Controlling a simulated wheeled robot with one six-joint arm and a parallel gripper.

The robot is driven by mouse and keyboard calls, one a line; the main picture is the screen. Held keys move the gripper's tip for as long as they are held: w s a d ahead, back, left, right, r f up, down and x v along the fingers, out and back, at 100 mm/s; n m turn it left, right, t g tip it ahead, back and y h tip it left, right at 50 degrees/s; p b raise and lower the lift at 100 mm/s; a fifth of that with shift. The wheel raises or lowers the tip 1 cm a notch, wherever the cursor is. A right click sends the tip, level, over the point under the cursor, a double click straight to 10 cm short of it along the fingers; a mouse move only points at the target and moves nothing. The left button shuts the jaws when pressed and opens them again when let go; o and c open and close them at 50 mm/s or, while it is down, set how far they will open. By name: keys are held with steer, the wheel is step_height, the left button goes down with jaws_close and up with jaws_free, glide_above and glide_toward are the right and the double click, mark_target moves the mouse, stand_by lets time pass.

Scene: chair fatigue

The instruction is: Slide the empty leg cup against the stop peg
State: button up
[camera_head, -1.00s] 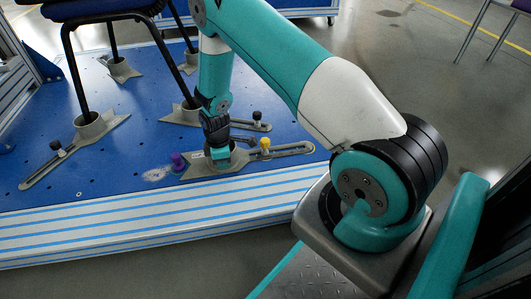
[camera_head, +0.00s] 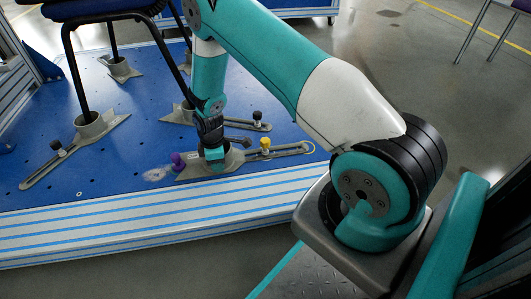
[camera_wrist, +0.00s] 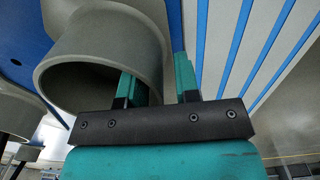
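The empty leg cup (camera_head: 236,158) is a grey round cup on a flat base with a slotted arm reaching right. It stands at the front edge of the blue platform. Its round mouth (camera_wrist: 66,62) fills the upper left of the wrist view. My gripper (camera_head: 214,168) points down into the cup; in the wrist view (camera_wrist: 161,88) one finger is inside and the other outside, close together around its wall. It looks shut on that wall, though contact is partly hidden. The purple stop peg (camera_head: 178,161) stands at the cup's left end; whether they touch is unclear.
A yellow-topped knob (camera_head: 265,144) stands at the cup's slotted arm. Other grey cups hold dark chair legs, one at left (camera_head: 90,125). Black-knobbed clamps (camera_head: 257,116) stand behind.

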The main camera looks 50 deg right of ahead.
steer(key=shift+r, duration=0.1)
step_height(320, 180, up, 6)
steer(key=p, duration=0.5)
steer(key=shift+p, duration=0.3)
steer(key=shift+s, duration=0.1)
stand_by(0.4)
